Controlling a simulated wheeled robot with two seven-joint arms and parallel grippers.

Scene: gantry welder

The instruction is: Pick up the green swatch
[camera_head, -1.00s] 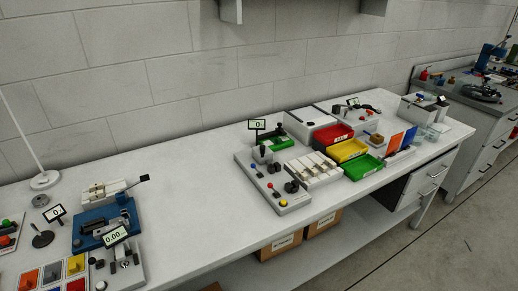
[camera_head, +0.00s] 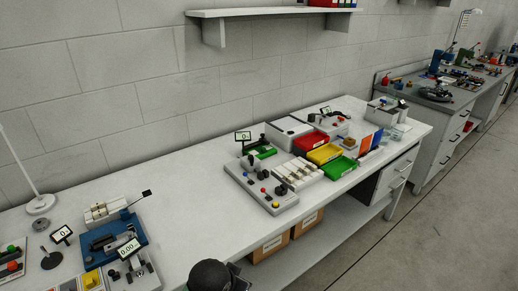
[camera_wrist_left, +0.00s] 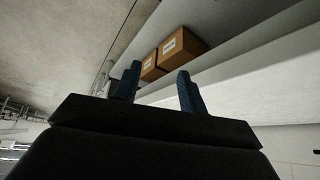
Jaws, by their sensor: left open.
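I cannot make out a green swatch for certain in any view. A board with coloured squares, one of them yellow (camera_head: 91,279), is cut off at the lower left of the head view. My left gripper (camera_wrist_left: 160,68) is open and empty in the left wrist view, with its two blue fingers apart below the bench level. A dark rounded part of my arm shows at the bottom of the head view. My right gripper is not in view.
On the bench (camera_head: 190,221) stand a green tray (camera_head: 341,167), a yellow tray (camera_head: 324,153), a red tray (camera_head: 311,140) and a grey control panel (camera_head: 261,187). Cardboard boxes (camera_wrist_left: 181,48) sit on the shelf underneath. The bench's middle is mostly clear.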

